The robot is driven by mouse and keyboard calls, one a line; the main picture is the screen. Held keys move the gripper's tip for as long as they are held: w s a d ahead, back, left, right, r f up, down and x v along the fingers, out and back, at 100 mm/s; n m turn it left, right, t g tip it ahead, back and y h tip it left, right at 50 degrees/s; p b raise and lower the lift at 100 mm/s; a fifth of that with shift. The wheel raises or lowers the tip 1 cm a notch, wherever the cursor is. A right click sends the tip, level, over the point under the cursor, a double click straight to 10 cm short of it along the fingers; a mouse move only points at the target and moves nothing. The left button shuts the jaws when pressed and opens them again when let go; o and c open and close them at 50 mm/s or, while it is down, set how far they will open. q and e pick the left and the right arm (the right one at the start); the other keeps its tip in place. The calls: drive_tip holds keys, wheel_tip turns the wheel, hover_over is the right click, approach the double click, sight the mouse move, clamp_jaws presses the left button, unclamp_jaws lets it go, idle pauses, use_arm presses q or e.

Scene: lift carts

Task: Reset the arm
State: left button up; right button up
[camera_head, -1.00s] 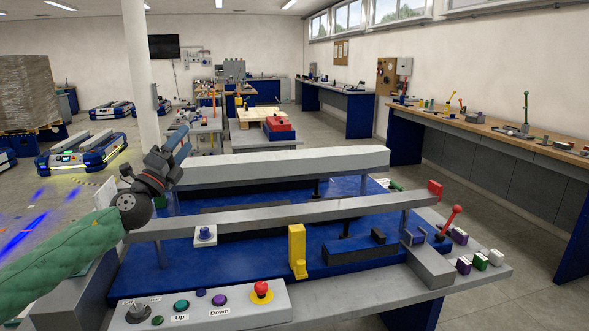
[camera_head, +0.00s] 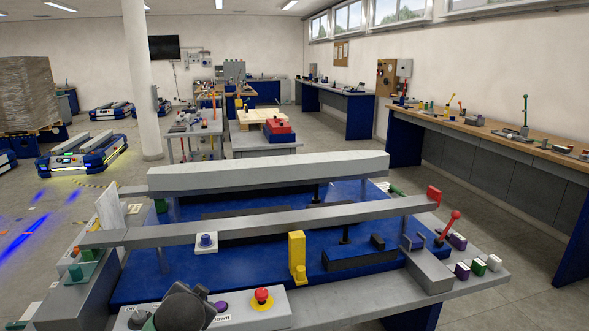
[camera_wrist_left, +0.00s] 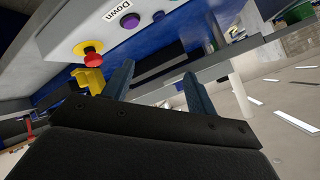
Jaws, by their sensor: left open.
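My left gripper (camera_wrist_left: 160,88) is open in the left wrist view, its two blue-grey fingers apart with nothing between them. A dark part of my left arm (camera_head: 184,308) shows at the bottom of the head view, in front of the control panel (camera_head: 278,307), and covers part of its left half. The fingers cannot be made out in the head view. The red emergency button (camera_head: 262,296) is on the panel; it also shows in the left wrist view (camera_wrist_left: 92,57). The purple Down button (camera_wrist_left: 129,20) is beside it there. My right gripper is not in view.
The lift cart's blue bed (camera_head: 225,260) carries two long grey beams (camera_head: 270,172). A yellow block (camera_head: 297,252) and a red-knobbed lever (camera_head: 450,225) stand near its front and right. A workbench (camera_head: 500,140) runs along the right wall, with open floor between.

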use_arm(q)
drive_tip(key=s+d+f+n+g+h+p, duration=0.1)
drive_tip(key=s+d+f+g, duration=0.2)
drive_tip(key=s+f, duration=0.5)
drive_tip(key=s+d+f+n+g+h+p, duration=0.1)
drive_tip(key=s+d+f+g, duration=0.2)
drive_tip(key=s+f, duration=0.5)
drive_tip(key=s+d+f+n+g+h+p, duration=0.1)
drive_tip(key=s+f, duration=0.7)
drive_tip(key=s, duration=1.1)
drive_tip(key=d+g+h, duration=0.1)
drive_tip(key=d, duration=0.1)
drive_tip(key=shift+s+d+g, duration=0.2)
drive_tip(key=shift+d+g, duration=0.15)
drive_tip(key=shift+g, duration=0.05)
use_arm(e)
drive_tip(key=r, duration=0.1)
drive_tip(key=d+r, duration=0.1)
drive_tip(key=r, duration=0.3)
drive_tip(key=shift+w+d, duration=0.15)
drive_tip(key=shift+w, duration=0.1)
